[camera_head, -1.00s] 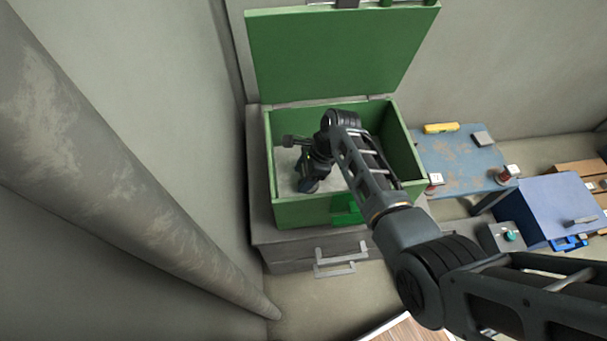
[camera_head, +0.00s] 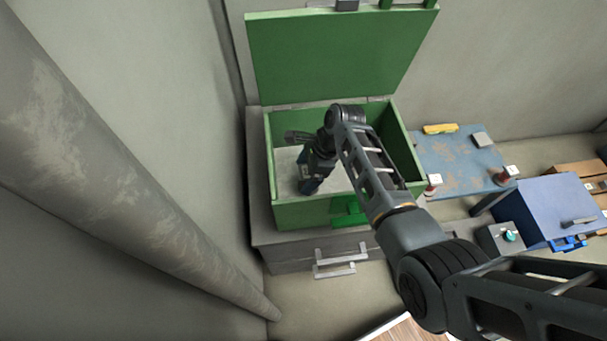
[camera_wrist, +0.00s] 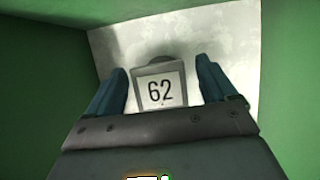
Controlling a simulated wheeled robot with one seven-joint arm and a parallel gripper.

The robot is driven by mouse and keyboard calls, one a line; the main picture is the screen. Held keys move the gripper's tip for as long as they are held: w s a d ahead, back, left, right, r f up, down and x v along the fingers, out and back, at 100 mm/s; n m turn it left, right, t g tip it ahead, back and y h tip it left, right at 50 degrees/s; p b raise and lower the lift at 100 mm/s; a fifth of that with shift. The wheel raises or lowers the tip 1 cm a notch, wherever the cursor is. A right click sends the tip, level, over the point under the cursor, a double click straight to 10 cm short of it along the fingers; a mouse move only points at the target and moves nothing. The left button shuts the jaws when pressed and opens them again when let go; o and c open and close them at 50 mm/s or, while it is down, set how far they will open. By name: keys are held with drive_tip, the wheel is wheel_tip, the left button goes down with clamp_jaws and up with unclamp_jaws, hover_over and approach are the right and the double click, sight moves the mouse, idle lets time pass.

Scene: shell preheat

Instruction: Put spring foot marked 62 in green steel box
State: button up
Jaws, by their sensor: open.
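The green steel box (camera_head: 298,212) stands with its lid (camera_head: 335,55) raised. My gripper (camera_wrist: 161,76) is inside the box, pointing down, with its two blue fingers apart. The spring foot marked 62 (camera_wrist: 161,88) shows between the fingers in the wrist view, its white label facing the camera. It is over or on the pale box floor (camera_wrist: 208,40); I cannot tell contact with the floor. A gap shows between it and each finger. In the head view my wrist hides the spring foot.
A blue case (camera_head: 550,205) stands farther right. The box walls surround my gripper. A large pipe (camera_head: 130,170) runs at left.

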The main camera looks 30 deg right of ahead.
drive_tip(key=p+v, duration=0.1)
drive_tip(key=v, duration=0.9)
